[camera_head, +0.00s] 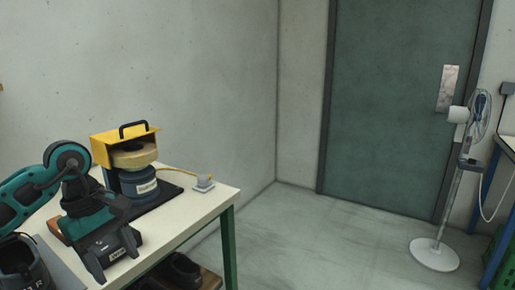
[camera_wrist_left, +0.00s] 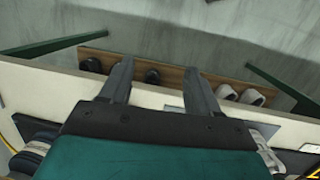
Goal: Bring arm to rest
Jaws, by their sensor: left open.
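My left arm comes in from the left in the head view, and its gripper (camera_head: 113,258) hangs above the near part of the work table (camera_head: 212,197). In the left wrist view the two dark fingers of the left gripper (camera_wrist_left: 161,88) stand apart with nothing between them. They point across the table's pale edge (camera_wrist_left: 50,85) toward the floor. The gripper is open and empty. My right gripper is in neither view.
A yellow-topped machine with a blue body (camera_head: 138,184) stands on the table behind the gripper. Shoes (camera_head: 181,270) sit on a low wooden shelf. A white fan (camera_head: 434,252) stands right, before a green door (camera_head: 400,110). Floor between is clear.

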